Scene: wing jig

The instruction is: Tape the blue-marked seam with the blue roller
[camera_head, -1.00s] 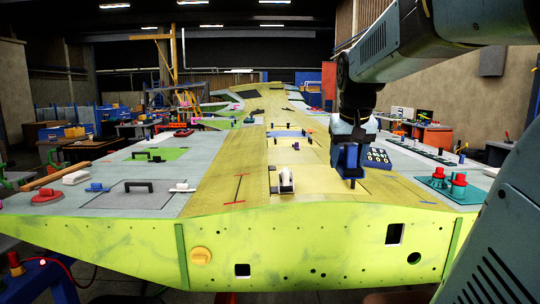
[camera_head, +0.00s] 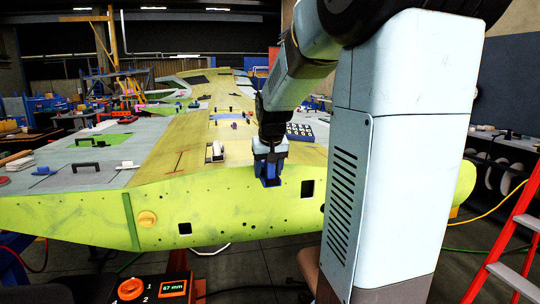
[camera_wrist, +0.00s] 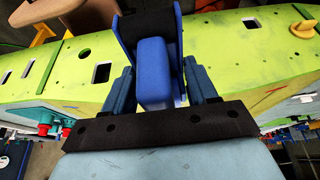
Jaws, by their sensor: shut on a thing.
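The blue roller (camera_head: 268,172) is held in my gripper (camera_head: 270,158), at the near edge of the yellow-green wing (camera_head: 90,212). In the head view it overlaps the upper part of the wing's end face; contact cannot be told. In the wrist view the blue roller (camera_wrist: 155,72) sits between the two fingers of my gripper (camera_wrist: 158,85), with the green end face behind it. I cannot make out a blue-marked seam.
A black-handled panel (camera_head: 88,168) lies further left. A control box with an orange knob (camera_head: 131,289) is at the bottom. A red ladder (camera_head: 505,250) stands at the right.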

